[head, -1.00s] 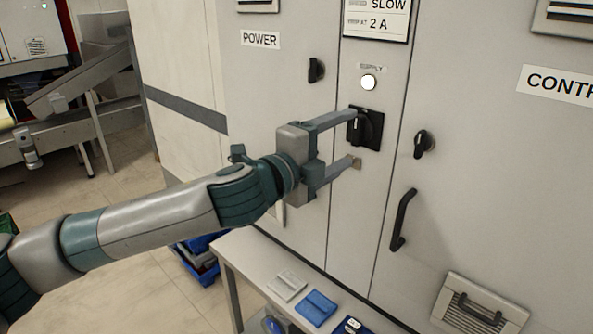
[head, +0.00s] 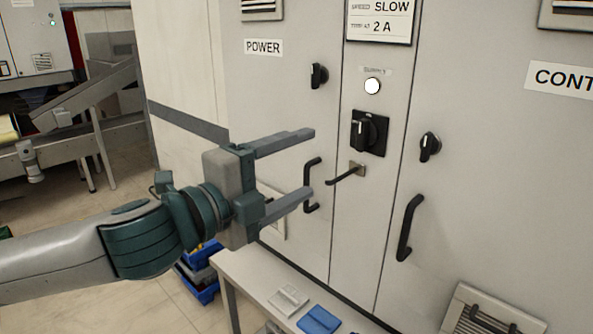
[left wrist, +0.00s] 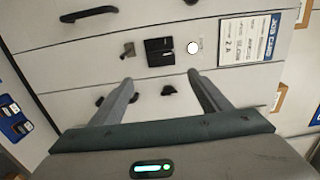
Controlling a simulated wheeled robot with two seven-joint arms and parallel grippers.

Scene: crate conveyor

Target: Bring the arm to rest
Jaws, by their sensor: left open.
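My left gripper (head: 310,162) is open and empty, in front of the grey cabinet and apart from it. Its two fingers also show in the left wrist view (left wrist: 160,92), spread with nothing between them. The black rotary supply switch (head: 366,133) is on the cabinet's middle panel, to the right of the gripper, with its knob about upright. It also shows in the left wrist view (left wrist: 160,51). A white lamp (head: 372,86) is above the switch. A small lever on a metal plate (head: 357,169) is below it. My right gripper is not in view.
Black door handles (head: 409,228) and (head: 312,185) stick out from the cabinet. Small black knobs (head: 319,75) and (head: 430,146) flank the switch. A bench (head: 250,282) with flat blue and grey items stands below. Blue crates (head: 205,289) sit on the floor; a conveyor (head: 95,90) is at left.

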